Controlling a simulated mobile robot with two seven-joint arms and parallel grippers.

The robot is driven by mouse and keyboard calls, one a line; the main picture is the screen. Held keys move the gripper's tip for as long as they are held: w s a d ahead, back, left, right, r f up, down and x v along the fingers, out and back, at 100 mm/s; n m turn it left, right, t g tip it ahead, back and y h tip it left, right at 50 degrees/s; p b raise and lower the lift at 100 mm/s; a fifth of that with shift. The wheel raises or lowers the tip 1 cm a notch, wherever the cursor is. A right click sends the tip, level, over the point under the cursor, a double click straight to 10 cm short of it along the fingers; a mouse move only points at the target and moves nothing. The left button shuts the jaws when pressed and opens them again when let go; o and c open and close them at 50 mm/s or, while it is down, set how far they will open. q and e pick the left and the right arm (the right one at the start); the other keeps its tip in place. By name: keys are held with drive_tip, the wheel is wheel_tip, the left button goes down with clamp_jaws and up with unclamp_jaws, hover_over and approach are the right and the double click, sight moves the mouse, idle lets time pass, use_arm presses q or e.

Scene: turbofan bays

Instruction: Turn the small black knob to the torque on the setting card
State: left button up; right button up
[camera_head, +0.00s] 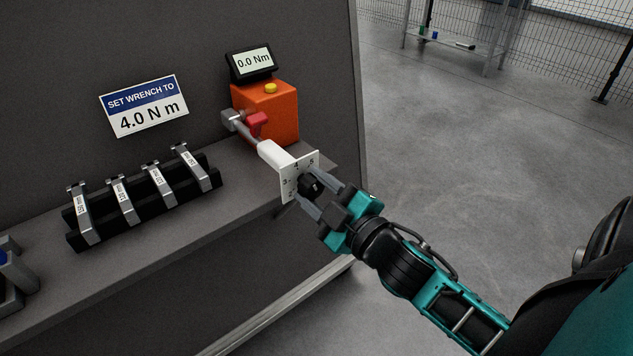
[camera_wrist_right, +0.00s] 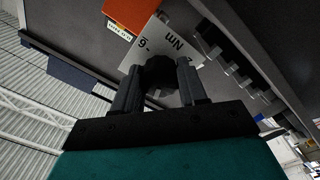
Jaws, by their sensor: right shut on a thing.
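The setting card (camera_head: 145,105) on the grey back panel reads "SET WRENCH TO 4.0 N m". The small black knob (camera_head: 310,187) sits on a white dial plate (camera_head: 290,185) at the near end of a wrench with a white handle (camera_head: 275,155). My right gripper (camera_head: 318,195) is shut on the knob, one finger on each side. In the right wrist view the knob (camera_wrist_right: 159,72) is between the two fingers, in front of the plate (camera_wrist_right: 165,45) marked "Nm". The knob's pointer is too dark to read. My left gripper is not in view.
The wrench's far end reaches an orange tester (camera_head: 270,112) with a red part (camera_head: 257,124) and a yellow button. Its display (camera_head: 251,61) reads 0.0 Nm. A black rack (camera_head: 150,205) with several metal tools stands on the shelf to the left. Open floor lies right of the bench.

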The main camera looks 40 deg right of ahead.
drive_tip(key=shift+m, duration=0.6)
drive_tip(key=o, duration=1.1)
drive_tip(key=shift+c, duration=0.2)
drive_tip(key=s, duration=1.3)
drive_tip(key=shift+d, duration=0.45)
drive_tip(key=shift+w+f, duration=0.1)
drive_tip(key=shift+f, duration=0.05)
